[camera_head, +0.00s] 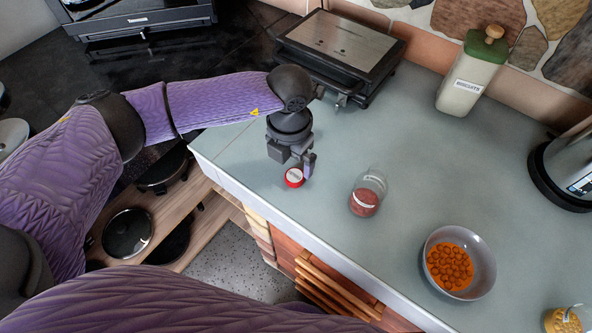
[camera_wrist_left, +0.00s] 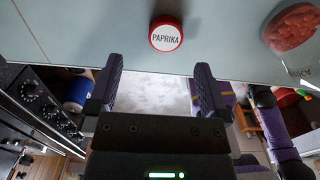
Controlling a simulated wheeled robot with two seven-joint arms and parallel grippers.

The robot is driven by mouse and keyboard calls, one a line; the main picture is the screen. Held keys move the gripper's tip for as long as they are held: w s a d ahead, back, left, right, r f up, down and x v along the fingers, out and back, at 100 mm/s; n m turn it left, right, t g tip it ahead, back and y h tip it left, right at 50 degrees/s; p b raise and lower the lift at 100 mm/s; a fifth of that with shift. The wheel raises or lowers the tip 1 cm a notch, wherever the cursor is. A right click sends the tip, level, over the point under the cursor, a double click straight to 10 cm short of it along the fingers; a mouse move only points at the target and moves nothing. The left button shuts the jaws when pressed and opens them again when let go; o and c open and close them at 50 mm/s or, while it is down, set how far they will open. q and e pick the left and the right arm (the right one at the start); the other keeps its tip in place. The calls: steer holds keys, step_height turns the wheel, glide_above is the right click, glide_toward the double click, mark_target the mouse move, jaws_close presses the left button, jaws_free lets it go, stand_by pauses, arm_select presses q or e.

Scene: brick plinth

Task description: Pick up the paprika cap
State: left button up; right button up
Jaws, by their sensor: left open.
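The paprika cap (camera_head: 294,177) is a small round red cap with a white label. It lies on the grey-green countertop near its front edge. In the left wrist view the paprika cap (camera_wrist_left: 166,36) shows its "PAPRIKA" label, ahead of the spread fingers. My left gripper (camera_head: 305,166) is just above and beside the cap in the head view; in the left wrist view its two fingers (camera_wrist_left: 158,82) stand apart with nothing between them. A glass jar with red powder (camera_head: 365,197) stands to the right of the cap. My right gripper is not visible.
A grey bowl of orange pieces (camera_head: 484,285) sits to the right. A metal-topped grill (camera_head: 340,42) and a biscuits canister (camera_head: 468,80) stand at the back. An appliance (camera_head: 565,170) is at the far right. The middle of the countertop (camera_head: 425,165) is clear.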

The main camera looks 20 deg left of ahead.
mark_target(294, 176)
arm_select(q)
steer(key=f, duration=0.3)
steer(key=f+b, duration=0.1)
steer(key=f, duration=0.1)
steer(key=shift+d+f, duration=0.1)
steer(key=shift+d, duration=0.2)
steer(key=shift+c, duration=0.3)
